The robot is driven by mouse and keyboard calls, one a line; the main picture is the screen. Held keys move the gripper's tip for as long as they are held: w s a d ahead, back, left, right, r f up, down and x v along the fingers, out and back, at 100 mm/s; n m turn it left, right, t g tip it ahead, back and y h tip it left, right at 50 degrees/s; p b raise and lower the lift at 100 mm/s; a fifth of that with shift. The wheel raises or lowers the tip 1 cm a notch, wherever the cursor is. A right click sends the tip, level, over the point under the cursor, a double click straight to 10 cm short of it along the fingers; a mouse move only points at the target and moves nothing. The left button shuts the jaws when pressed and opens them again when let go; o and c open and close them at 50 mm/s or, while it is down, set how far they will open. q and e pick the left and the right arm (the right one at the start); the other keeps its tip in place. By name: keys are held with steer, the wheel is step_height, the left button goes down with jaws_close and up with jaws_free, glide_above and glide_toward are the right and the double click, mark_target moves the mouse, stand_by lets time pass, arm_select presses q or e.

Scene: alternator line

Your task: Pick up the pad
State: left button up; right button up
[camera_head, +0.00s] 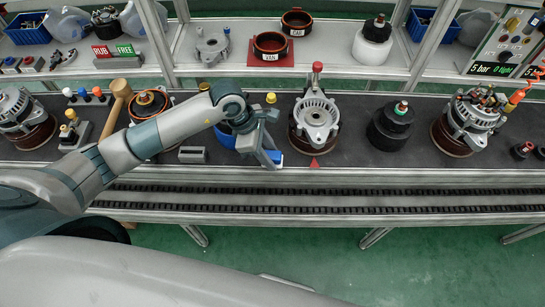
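A small blue and white block (275,157), which looks like the pad, lies at the front edge of the dark bench top. My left arm comes in from the left, and my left gripper (268,157) is right at this block, with its fingers pointing down and partly covering it. Whether the fingers are open or closed on the block cannot be made out. My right gripper is not in this view.
A blue bowl (226,135) sits behind my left gripper. An alternator housing (315,120) stands just to the right on the dark bench (350,152), with a black round part (390,128) beyond it. A wooden mallet (122,92) stands at the left.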

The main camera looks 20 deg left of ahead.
mark_target(275, 154)
arm_select(q)
steer(key=shift+r, duration=0.15)
steer(key=shift+c, duration=0.3)
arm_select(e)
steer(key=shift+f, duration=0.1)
arm_select(q)
steer(key=shift+r+b, duration=0.5)
steer(key=shift+r, duration=0.05)
step_height(275, 154, up, 2)
steer(key=shift+r+b, duration=0.25)
steer(key=shift+b, duration=0.4)
steer(key=s+d+r+b, duration=0.3)
steer(key=s+d+r, duration=0.3)
steer(key=s, duration=0.4)
steer(key=shift+r, duration=0.55)
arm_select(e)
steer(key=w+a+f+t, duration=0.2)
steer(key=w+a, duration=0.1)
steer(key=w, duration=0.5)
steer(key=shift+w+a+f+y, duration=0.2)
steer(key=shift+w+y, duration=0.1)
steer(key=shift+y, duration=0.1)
